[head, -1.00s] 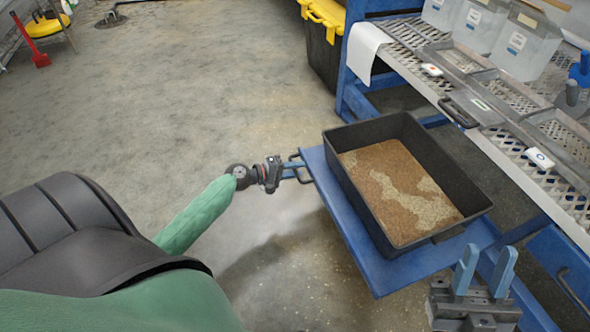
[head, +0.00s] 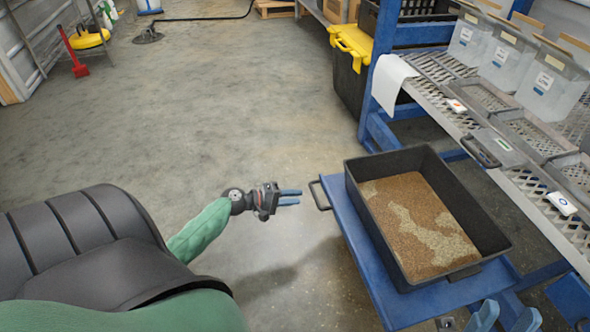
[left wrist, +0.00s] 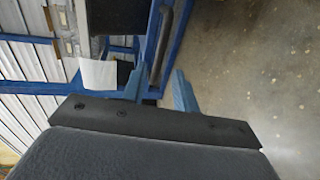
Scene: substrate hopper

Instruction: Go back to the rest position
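My left gripper (head: 290,197) is in the left-centre of the head view, just left of the dark handle (head: 319,195) of the blue pull-out shelf (head: 345,217). A gap separates its fingers from the handle. Its blue fingers stand apart and nothing is between them, as the left wrist view also shows (left wrist: 160,88). My right gripper (head: 503,318) is at the bottom right edge of the head view, below the shelf. Its two blue fingers stand apart with nothing visible between them; its body is cut off by the frame.
A black tray (head: 362,205) of brown substrate sits on the pulled-out shelf. A metal rack (head: 475,145) with clear bins (head: 550,85) stands on the right.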

